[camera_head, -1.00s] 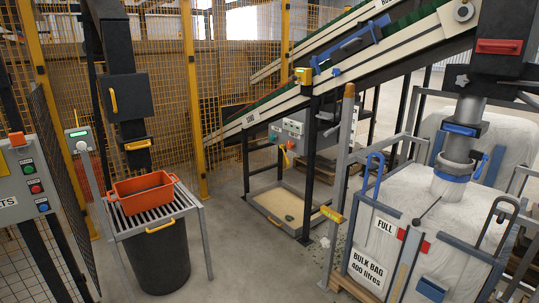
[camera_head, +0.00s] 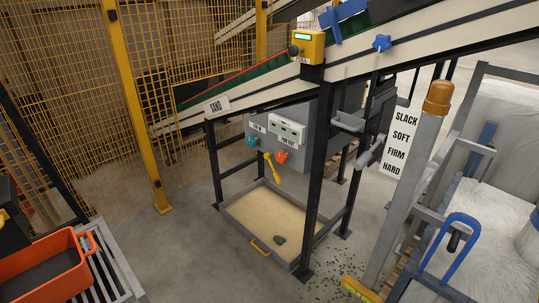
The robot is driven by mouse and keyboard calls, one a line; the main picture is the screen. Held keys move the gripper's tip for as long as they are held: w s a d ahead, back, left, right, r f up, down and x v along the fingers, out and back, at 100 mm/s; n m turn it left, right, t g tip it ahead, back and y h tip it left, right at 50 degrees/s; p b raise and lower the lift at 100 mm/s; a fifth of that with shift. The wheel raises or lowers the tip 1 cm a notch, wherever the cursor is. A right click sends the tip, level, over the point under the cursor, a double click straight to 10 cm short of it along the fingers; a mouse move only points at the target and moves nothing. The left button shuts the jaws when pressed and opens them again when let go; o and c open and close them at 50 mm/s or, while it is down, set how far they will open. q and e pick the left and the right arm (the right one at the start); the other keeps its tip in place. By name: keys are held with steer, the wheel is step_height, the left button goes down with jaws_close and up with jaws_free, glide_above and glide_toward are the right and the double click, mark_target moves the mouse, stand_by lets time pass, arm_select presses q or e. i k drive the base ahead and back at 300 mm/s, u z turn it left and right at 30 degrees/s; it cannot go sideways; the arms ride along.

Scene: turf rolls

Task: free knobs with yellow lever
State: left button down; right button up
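A yellow lever (camera_head: 271,168) hangs at a slant from the front of the grey box under the conveyor. An orange knob (camera_head: 282,156) sits just right of the lever's upper end. A teal knob (camera_head: 253,141) sits to the left on the same box. A blue star-shaped knob (camera_head: 381,43) is on the conveyor's side rail at the upper right. Neither of my grippers shows in this view.
A sand tray (camera_head: 262,250) with a dark lump in it lies on the floor below the box. An orange crate (camera_head: 45,262) is at the lower left. A grey post (camera_head: 408,190) and bulk bag stand right. Floor left of the tray is clear.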

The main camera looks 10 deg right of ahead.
mark_target(275, 172)
steer(key=i, duration=1.35)
steer(key=z, duration=1.8)
